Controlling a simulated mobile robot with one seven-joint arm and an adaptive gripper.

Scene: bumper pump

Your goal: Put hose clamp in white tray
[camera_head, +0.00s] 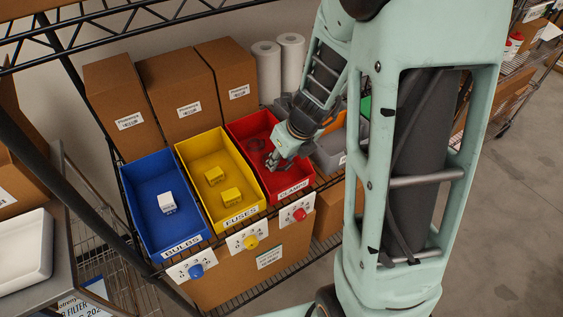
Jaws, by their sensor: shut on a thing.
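A dark, ring-like hose clamp (257,145) shows in the bin just behind the fingertips. The white tray (28,252) is at the far left, on a grey surface, and the part in view is empty.
Left of the red bin are a yellow FUSES bin (188,151) with yellow blocks and a blue BULBS bin (143,199) with a white block. Cardboard boxes (181,92) and white rolls (266,66) stand behind. A dark rack post (75,190) stands between bins and tray.

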